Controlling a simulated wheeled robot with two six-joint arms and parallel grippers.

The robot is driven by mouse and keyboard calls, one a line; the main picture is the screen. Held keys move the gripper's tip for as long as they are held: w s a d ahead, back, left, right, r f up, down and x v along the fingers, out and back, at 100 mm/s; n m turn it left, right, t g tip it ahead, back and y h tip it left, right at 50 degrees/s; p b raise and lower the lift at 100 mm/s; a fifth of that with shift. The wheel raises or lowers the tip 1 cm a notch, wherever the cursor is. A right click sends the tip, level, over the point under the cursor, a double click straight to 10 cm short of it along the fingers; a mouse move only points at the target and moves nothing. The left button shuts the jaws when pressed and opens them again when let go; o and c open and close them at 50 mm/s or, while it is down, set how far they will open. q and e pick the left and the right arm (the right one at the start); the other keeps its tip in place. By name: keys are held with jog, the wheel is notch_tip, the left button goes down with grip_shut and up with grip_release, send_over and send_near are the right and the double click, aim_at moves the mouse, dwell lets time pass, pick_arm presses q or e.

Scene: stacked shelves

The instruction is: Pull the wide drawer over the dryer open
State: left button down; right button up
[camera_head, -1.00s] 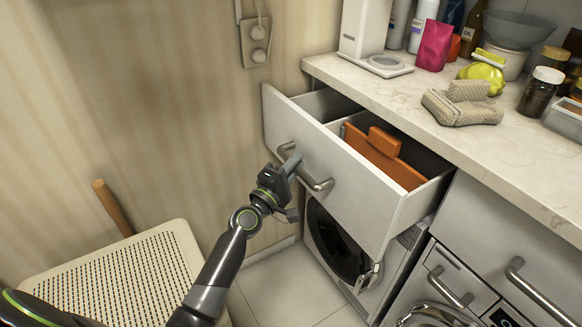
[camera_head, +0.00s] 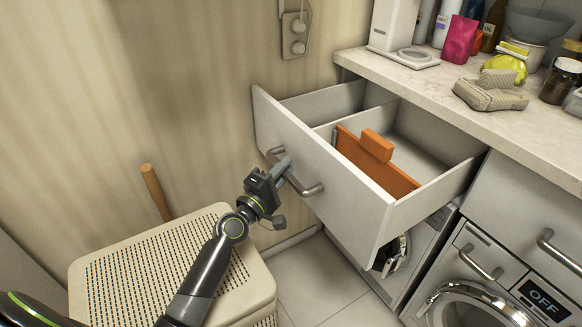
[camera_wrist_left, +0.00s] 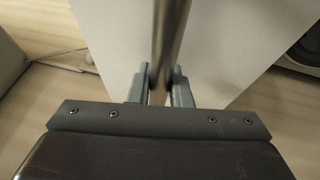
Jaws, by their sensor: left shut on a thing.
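The wide drawer (camera_head: 325,160) over the dryer (camera_head: 375,255) stands well open, with its white front pulled out from under the counter. Inside it are a divider and an orange flat thing (camera_head: 372,160) with a block-shaped top. A grey bar handle (camera_head: 308,188) crosses the drawer front. My left gripper (camera_head: 280,174) is shut on this handle near its left part. In the left wrist view the handle bar (camera_wrist_left: 165,45) runs between the two fingers (camera_wrist_left: 157,82), with the white drawer front (camera_wrist_left: 220,45) behind. My right gripper is not in view.
A perforated beige hamper (camera_head: 170,265) stands below my left arm, with a wooden stick (camera_head: 156,192) behind it. The marble counter (camera_head: 440,88) holds bottles, jars and folded cloths (camera_head: 490,92). A second machine (camera_head: 470,305) is at the right. Tiled floor (camera_head: 305,275) shows below the drawer.

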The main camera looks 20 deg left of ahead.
pick_arm(q)
jog(key=shift+s+a, duration=0.4)
jog(key=shift+s, duration=0.1)
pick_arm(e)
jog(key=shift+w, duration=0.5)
pick_arm(q)
jog(key=c, duration=1.3)
grip_release()
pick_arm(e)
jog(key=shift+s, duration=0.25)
